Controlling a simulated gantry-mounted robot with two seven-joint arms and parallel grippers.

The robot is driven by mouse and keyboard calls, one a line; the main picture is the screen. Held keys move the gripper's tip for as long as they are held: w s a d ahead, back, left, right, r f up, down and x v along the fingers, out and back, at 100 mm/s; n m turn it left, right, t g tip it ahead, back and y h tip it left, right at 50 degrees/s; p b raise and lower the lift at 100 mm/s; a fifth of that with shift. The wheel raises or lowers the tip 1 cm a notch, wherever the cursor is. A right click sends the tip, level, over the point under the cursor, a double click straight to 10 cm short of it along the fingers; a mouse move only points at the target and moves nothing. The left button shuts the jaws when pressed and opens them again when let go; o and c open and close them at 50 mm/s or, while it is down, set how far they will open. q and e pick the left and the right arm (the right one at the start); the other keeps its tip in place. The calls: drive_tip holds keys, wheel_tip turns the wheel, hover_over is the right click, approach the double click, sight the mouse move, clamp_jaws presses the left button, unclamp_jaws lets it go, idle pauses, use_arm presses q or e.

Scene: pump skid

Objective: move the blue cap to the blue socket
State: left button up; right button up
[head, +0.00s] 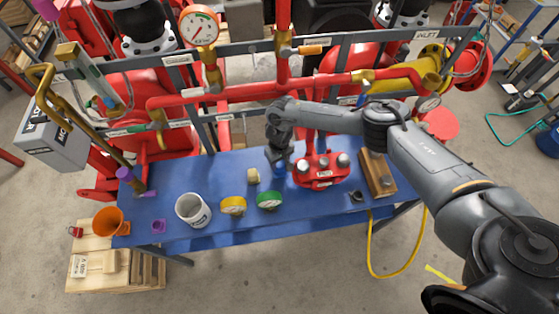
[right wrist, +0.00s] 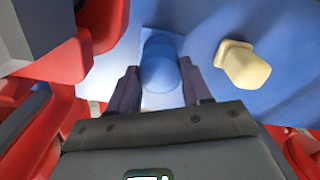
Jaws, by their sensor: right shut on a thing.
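My right gripper (head: 281,166) reaches down over the blue bench, just left of the red manifold. In the right wrist view the gripper (right wrist: 160,80) is shut on the blue cap (right wrist: 159,65), a rounded blue piece between the two dark fingers. In the head view a little of the blue cap (head: 281,170) shows below the gripper. A lighter patch of bench shows around the cap in the wrist view; I cannot tell whether the cap touches the bench. I cannot clearly make out the blue socket. My left gripper is not in view.
The red manifold (head: 320,181) and a wooden box (head: 378,174) stand at right. Red pipes run behind.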

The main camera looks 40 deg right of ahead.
drive_tip(key=shift+f, duration=0.2)
drive_tip(key=o, duration=1.1)
wheel_tip(320, 180, up, 9)
drive_tip(key=shift+r+p, duration=0.1)
drive_tip(key=shift+p, duration=0.2)
drive_tip(key=shift+r, duration=0.8)
